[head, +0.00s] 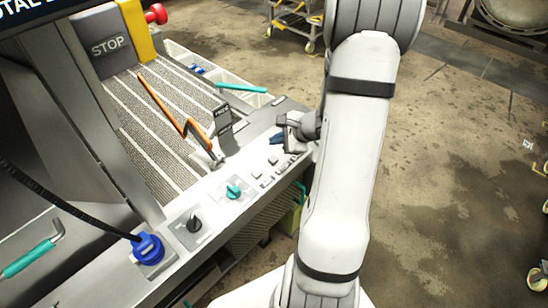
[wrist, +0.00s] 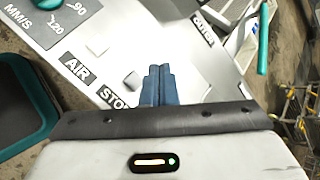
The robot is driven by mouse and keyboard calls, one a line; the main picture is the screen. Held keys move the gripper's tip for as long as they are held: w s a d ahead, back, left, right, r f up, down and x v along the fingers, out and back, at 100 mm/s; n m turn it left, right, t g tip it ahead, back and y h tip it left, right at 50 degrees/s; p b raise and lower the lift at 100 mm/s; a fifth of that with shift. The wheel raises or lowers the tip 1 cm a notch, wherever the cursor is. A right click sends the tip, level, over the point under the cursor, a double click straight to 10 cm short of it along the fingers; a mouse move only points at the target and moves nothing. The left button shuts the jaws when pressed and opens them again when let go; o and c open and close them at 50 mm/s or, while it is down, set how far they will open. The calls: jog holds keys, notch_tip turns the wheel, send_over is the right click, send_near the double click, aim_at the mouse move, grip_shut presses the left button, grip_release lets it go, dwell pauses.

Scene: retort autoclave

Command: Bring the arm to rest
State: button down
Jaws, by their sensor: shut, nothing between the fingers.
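My gripper (wrist: 158,70) shows in the wrist view with its two blue fingers shut together and empty. In the head view my gripper (head: 277,138) is partly hidden behind my arm, just over the right end of the grey control panel (head: 212,207). My white arm runs down the middle right of the head view. In the wrist view the fingers are over the pale panel (wrist: 130,45), near the "AIR" and "STOP" labels. I cannot tell whether the fingertips touch the panel.
The panel carries a teal knob (head: 234,188), a black knob (head: 193,222) and a blue plug (head: 148,248) with a black cable. An orange-handled lever (head: 197,133) stands behind it. A wheeled cart (head: 297,18) is at the back. Open floor (head: 455,150) lies to the right.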

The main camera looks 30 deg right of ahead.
dwell(0.3)
jog(key=s+a+r+n+g+y, duration=0.1)
jog(key=s+a+r+n+g, duration=0.15)
jog(key=a+r+n, duration=0.5)
jog(key=s+a+r+n+g+h, duration=0.1)
jog(key=s+a+r+n+h, duration=0.2)
jog(key=s+n, duration=0.3)
jog(key=s+a+r+n+g+h, duration=0.1)
jog(key=s+a+r+n, duration=0.3)
jog(key=s, duration=0.6)
notch_tip(320, 180, up, 2)
jog(key=n+h, duration=0.1)
jog(key=n, duration=0.2)
jog(key=shift+h, duration=0.4)
